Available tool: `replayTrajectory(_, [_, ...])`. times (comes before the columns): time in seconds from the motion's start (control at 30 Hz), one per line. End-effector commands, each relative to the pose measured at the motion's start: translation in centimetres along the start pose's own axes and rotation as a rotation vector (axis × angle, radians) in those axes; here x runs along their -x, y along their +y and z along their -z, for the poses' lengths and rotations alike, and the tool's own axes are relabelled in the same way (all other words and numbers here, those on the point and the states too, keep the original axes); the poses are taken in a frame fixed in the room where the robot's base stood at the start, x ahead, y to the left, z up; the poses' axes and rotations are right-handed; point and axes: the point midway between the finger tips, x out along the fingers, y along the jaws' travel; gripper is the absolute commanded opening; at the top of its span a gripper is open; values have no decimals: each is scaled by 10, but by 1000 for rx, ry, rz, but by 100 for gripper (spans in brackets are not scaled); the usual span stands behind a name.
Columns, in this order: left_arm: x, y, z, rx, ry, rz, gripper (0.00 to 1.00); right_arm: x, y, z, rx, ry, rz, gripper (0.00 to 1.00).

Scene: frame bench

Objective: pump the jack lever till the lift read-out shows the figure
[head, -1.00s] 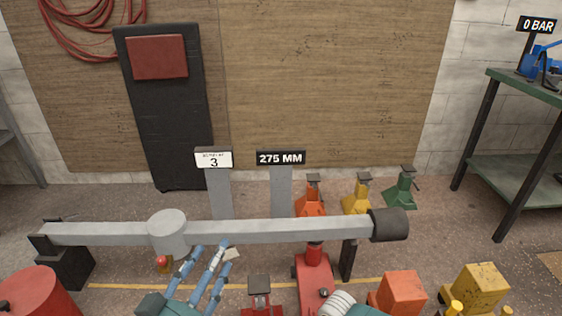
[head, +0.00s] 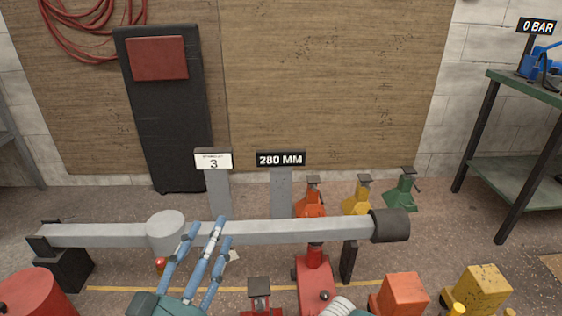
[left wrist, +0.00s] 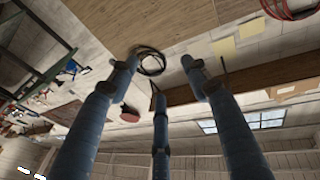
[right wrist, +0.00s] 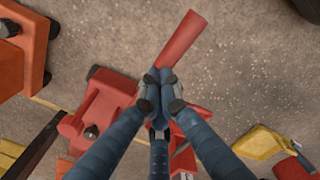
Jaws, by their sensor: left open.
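The lift read-out (head: 281,159) shows 280 MM on a grey post behind the beam (head: 280,232). A white sign (head: 213,161) beside it shows 3 under small print I cannot read. The red jack (head: 315,280) stands under the beam's right part; its body also shows in the right wrist view (right wrist: 108,105). My right gripper (right wrist: 160,95) is shut around the red jack lever (right wrist: 185,38), whose end sticks out past the fingers. My left gripper (head: 210,232) is open and empty, its fingers in front of the beam; its wrist view shows nothing between them.
Orange (head: 311,200), yellow (head: 358,198) and green (head: 401,190) jack stands are behind the beam's right end. A red drum (head: 38,295) is at the front left. Orange (head: 403,293) and yellow (head: 480,290) equipment is at the front right. A green bench (head: 520,88) stands far right.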

Motion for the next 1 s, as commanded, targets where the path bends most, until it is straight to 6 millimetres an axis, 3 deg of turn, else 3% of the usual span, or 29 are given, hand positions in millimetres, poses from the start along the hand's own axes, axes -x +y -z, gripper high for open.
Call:
replayTrajectory(0.47, [16, -8, -64, -7, -299, 17, 48, 12, -2, -2, 0, -5, 3, 0])
replayTrajectory(1.0, [60, -18, -130, -9, -634, 37, 48, 26, -2, -2, -1, -5, 4, 0])
